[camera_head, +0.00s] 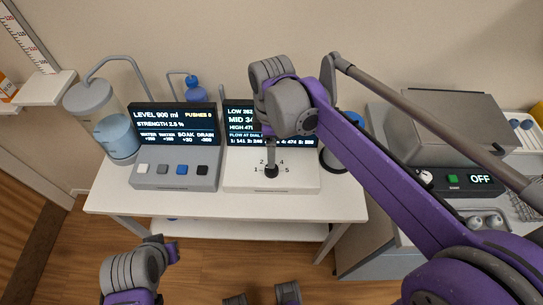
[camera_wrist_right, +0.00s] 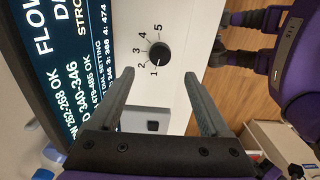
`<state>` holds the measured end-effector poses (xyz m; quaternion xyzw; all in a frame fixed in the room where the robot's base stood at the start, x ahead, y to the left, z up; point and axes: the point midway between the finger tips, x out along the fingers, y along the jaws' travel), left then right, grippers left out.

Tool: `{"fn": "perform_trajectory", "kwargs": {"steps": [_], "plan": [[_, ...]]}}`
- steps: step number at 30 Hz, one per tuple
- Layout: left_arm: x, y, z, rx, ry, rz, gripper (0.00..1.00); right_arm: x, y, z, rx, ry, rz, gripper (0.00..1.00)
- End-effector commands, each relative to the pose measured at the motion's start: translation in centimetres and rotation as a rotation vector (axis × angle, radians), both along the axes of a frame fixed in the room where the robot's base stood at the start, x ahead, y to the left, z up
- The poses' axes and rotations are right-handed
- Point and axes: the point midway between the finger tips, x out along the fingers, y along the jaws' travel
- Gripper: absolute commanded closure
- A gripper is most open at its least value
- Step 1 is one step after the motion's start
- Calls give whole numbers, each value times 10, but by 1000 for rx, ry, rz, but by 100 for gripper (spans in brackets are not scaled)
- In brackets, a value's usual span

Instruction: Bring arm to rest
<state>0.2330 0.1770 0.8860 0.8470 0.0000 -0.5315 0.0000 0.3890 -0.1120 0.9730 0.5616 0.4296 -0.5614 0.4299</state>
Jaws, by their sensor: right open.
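My right arm (camera_head: 370,155) reaches in from the right across the head view, its wrist (camera_head: 285,105) over the white dial panel. In the right wrist view my right gripper (camera_wrist_right: 158,76) is open and empty, its two dark fingers apart. The black dial (camera_wrist_right: 159,53) lies beyond the fingertips, with no finger around it; its pale mark appears to face the 1. The dial also shows in the head view (camera_head: 271,171). My left arm (camera_head: 135,275) is low at the left, in front of the table; its jaws cannot be made out.
The white table (camera_head: 105,195) carries a water tank (camera_head: 118,140), a grey console (camera_head: 175,182) with buttons and the white panel (camera_head: 245,180) with its screen. A grey machine (camera_head: 450,115) reading OFF stands at the right. Floor is open below the table front.

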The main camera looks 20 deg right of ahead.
Motion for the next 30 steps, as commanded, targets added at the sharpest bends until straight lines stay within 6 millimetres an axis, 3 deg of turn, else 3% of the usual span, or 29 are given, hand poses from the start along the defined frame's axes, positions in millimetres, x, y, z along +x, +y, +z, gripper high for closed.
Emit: {"fn": "perform_trajectory", "kwargs": {"steps": [6, 23, 26, 30], "plan": [[0, 0, 2, 0, -1, 0, 100, 0, 0, 21, 0, 0, 0, 20], [0, 0, 2, 0, -1, 0, 100, -1, 0, 22, 0, -1, -4, 20], [1, 0, 4, 0, -2, 0, 100, -8, -5, 22, 3, -19, -57, 20], [3, 0, 13, 0, -6, 0, 100, -35, -20, 18, 28, -102, -289, 20]]}}
